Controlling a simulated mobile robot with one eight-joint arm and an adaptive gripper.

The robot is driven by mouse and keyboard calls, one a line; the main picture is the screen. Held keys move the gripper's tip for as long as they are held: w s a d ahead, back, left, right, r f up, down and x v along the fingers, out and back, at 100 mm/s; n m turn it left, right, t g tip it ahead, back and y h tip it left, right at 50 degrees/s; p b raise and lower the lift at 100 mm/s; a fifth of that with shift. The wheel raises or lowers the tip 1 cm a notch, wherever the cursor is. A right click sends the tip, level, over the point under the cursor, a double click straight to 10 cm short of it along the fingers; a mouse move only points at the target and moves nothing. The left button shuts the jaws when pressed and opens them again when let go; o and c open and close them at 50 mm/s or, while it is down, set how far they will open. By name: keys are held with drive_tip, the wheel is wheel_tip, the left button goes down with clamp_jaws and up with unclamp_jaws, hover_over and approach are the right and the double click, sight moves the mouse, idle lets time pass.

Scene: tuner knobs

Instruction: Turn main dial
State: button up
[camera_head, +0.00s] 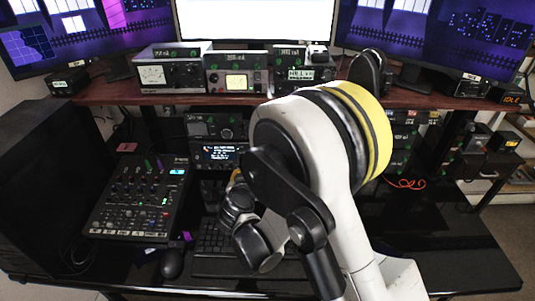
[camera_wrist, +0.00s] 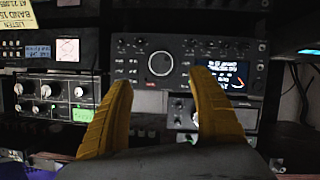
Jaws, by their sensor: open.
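The main dial (camera_wrist: 160,64) is a large round dark knob with a light rim on a black radio (camera_wrist: 180,48). It shows in the wrist view, with a lit display (camera_wrist: 228,75) to its right. My gripper (camera_wrist: 160,77) is open, its two yellow fingers spread to either side below the dial. Nothing shows between them except the panel behind, and I see no contact with the dial. In the head view, a radio with a lit display (camera_head: 217,154) sits under the shelf. My arm hides the area to its right, and only a bit of yellow finger shows.
A mixer (camera_head: 140,200) stands at left on the black desk, with a keyboard (camera_head: 213,240) and mouse (camera_head: 172,263) nearby. Instruments (camera_head: 240,82) line the shelf (camera_head: 130,95) above. In the wrist view, other knobbed units (camera_wrist: 50,98) sit at left.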

drive_tip(key=b+x, duration=0.3)
drive_tip(key=x, duration=0.6)
drive_tip(key=shift+w+a+f, duration=0.1)
drive_tip(key=shift+w+f, duration=0.05)
drive_tip(key=shift+f, duration=0.1)
drive_tip(key=shift+w+f+b, duration=0.1)
drive_tip(key=shift+w+b, duration=0.2)
drive_tip(key=shift+w, duration=0.3)
drive_tip(key=c, duration=1.2)
